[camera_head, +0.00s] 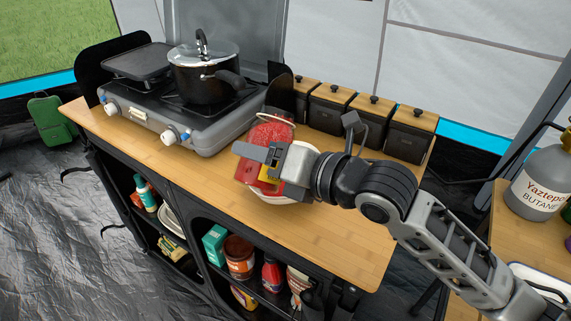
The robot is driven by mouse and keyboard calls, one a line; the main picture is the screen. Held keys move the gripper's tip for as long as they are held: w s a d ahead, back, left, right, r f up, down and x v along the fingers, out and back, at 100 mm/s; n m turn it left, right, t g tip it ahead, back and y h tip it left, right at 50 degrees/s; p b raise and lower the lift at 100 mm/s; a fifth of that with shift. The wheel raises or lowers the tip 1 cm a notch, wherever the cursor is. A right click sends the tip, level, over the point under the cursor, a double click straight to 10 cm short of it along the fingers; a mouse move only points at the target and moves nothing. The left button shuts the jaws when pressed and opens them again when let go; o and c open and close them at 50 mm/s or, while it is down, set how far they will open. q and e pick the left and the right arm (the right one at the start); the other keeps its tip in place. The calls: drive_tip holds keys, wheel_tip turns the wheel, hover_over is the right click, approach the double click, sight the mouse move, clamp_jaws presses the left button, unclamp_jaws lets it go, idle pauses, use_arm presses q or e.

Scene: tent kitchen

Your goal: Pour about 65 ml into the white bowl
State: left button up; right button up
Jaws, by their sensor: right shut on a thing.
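My right gripper (262,171) is shut on a red container (270,132) with a pale ring at its upper end. It holds the container over the white bowl (272,198), beside the stove. The container looks tilted, but the gripper hides much of it. Only part of the bowl's rim and side shows below the gripper. Its inside is hidden, so I cannot tell whether anything is flowing or how much is in it. My left gripper is not in view.
A camping stove (190,118) with a lidded black pot (207,80) stands at the left of the wooden counter (345,225). Several dark canisters with wooden lids (372,118) line the back. The counter's right front is clear. A butane bottle (540,182) stands at far right.

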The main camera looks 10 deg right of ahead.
drive_tip(key=shift+r, duration=0.15)
drive_tip(key=shift+r+n+t, duration=0.2)
drive_tip(key=shift+n+t, duration=0.1)
drive_tip(key=shift+n, duration=0.4)
drive_tip(key=shift+s+a+f+n+t+b, duration=0.3)
drive_tip(key=shift+s+f+n+b, duration=0.1)
drive_tip(key=shift+n+b, duration=0.35)
drive_tip(key=shift+s+a+n+t, duration=0.2)
drive_tip(key=shift+n+t, duration=0.1)
drive_tip(key=shift+n, duration=0.45)
